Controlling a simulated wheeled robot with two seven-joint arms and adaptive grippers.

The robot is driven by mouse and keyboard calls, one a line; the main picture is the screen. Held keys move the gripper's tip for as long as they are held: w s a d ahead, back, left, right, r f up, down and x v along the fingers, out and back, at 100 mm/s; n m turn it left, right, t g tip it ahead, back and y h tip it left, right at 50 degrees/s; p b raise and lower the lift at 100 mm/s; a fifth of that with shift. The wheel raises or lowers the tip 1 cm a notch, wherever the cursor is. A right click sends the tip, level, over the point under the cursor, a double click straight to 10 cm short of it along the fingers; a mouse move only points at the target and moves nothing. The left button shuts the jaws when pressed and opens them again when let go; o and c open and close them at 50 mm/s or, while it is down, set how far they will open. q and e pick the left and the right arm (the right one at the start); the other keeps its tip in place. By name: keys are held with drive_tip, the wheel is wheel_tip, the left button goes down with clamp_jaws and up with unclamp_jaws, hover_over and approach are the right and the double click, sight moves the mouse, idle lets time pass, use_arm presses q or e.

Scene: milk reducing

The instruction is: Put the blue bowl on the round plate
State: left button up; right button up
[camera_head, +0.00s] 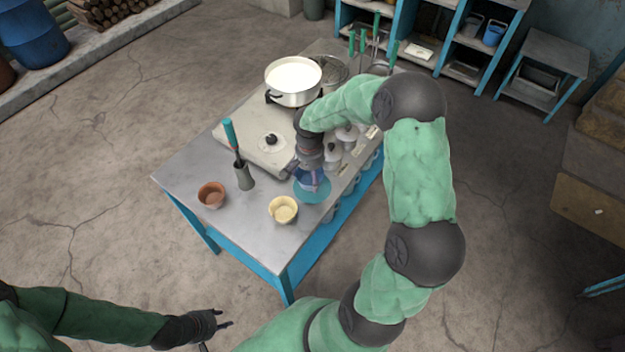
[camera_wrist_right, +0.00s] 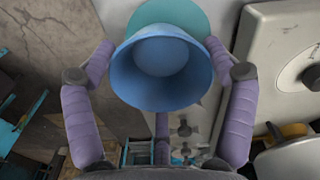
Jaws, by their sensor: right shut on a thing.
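The blue bowl (camera_wrist_right: 160,72) is held between the two purple fingers of my right gripper (camera_wrist_right: 160,50), one on each side of it, with its mouth facing the wrist camera. In the head view my right gripper (camera_head: 313,178) is over the round teal plate (camera_head: 318,196), near the table's right edge, and mostly hides the bowl. The plate also shows behind the bowl in the right wrist view (camera_wrist_right: 193,14). I cannot tell whether bowl and plate touch. My left gripper (camera_head: 218,331) is off the table at the bottom of the head view, fingers apart and empty.
A cream bowl (camera_head: 283,210) stands close to the plate's left, and a terracotta bowl (camera_head: 211,194) farther left.

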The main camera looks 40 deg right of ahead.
sight(310, 178)
drive_tip(key=shift+w+d+f, duration=0.3)
drive_tip(key=shift+d+f, duration=0.15)
drive_tip(key=shift+f, duration=0.15)
drive_tip(key=shift+w+d+f, duration=0.3)
drive_tip(key=shift+d+f, duration=0.15)
drive_tip(key=shift+f, duration=0.15)
drive_tip(key=shift+w+d+f+b, duration=0.1)
drive_tip(key=shift+f+b, duration=0.25)
drive_tip(key=shift+f, duration=0.55)
drive_tip(key=shift+w+d+f+b, duration=0.1)
drive_tip(key=shift+f+b, duration=0.2)
drive_tip(key=shift+f, duration=0.6)
drive_tip(key=shift+f, duration=0.15)
drive_tip(key=o, duration=1.1)
drive_tip(key=shift+c, duration=0.2)
